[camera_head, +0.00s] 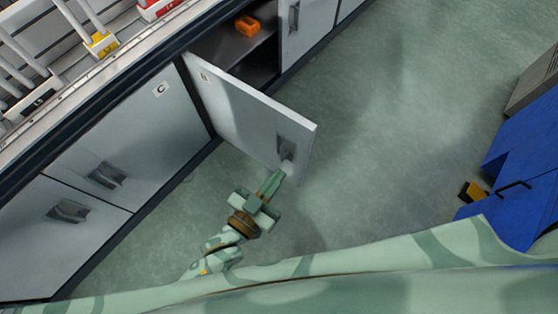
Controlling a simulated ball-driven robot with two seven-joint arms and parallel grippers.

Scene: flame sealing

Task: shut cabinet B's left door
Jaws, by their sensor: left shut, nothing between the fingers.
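An open light grey cabinet door (240,112) stands out from the cabinet front, hinged at its left edge, with a dark recessed handle (287,148) near its free edge. A small label on it is too small to read. My left gripper (275,177) is shut and empty, with its fingertips at the door's lower free corner, just below the handle. I cannot tell whether the tips touch the door. Behind the door the dark cabinet inside (245,60) shows. My right gripper is not in view.
An orange object (247,26) sits inside the open cabinet. A closed door marked C (150,130) is to the left, and another closed door (290,20) is to the right. A blue cabinet (525,160) stands at the right. The green floor (400,110) between is clear.

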